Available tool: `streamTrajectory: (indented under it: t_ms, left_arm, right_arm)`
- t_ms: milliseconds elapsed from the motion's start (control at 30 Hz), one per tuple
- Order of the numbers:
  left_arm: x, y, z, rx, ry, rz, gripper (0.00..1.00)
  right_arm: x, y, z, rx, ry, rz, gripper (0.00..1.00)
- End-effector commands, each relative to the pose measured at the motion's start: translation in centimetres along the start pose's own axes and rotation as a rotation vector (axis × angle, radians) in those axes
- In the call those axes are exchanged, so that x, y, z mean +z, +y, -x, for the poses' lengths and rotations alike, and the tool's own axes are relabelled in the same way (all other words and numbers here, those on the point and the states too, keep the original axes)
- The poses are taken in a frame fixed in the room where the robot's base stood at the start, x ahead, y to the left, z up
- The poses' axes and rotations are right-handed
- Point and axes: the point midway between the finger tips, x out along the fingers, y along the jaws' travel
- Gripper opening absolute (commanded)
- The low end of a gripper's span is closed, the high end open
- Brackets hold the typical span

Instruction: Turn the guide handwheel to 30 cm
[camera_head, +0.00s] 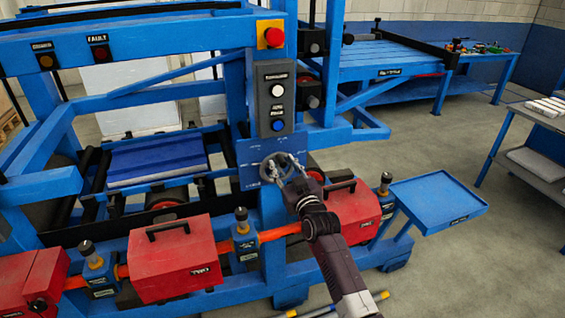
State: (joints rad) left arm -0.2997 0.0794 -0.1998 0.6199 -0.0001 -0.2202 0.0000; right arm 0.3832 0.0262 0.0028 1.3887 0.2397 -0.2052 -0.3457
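The guide handwheel (265,167) is a small grey ring on a blue plate (250,151) on the machine's front post. My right gripper (282,161) is at the handwheel, reaching up from the lower right. Its two fingers look spread apart in front of the wheel and partly cover it. I cannot tell whether they touch the rim. A scale marking 30 cm cannot be made out. My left gripper is out of view.
Above the handwheel is a grey button panel (275,98) and a red stop button (272,37) on yellow. Red boxes (175,262) line the machine's front low down. A blue tray (438,198) juts out at right. Open floor lies beyond it.

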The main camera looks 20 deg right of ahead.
Motion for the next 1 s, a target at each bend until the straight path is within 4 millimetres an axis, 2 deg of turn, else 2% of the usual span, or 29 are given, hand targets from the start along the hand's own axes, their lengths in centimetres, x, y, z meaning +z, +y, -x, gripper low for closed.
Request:
streamTrajectory:
  t_ms: [200,467,767,1000]
  left_arm:
    - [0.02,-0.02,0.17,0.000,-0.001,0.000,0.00]
    - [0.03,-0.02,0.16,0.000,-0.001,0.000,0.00]
    - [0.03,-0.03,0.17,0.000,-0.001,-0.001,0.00]
    - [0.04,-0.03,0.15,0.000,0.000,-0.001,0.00]
  right_arm:
    - [-0.02,0.03,-0.86,0.000,-0.001,0.001,0.34]
    - [0.00,0.02,-0.90,0.000,0.000,0.001,0.34]
    - [0.03,0.02,-0.88,0.000,-0.001,0.001,0.02]
    - [0.05,0.05,-0.87,0.000,-0.001,-0.005,0.00]
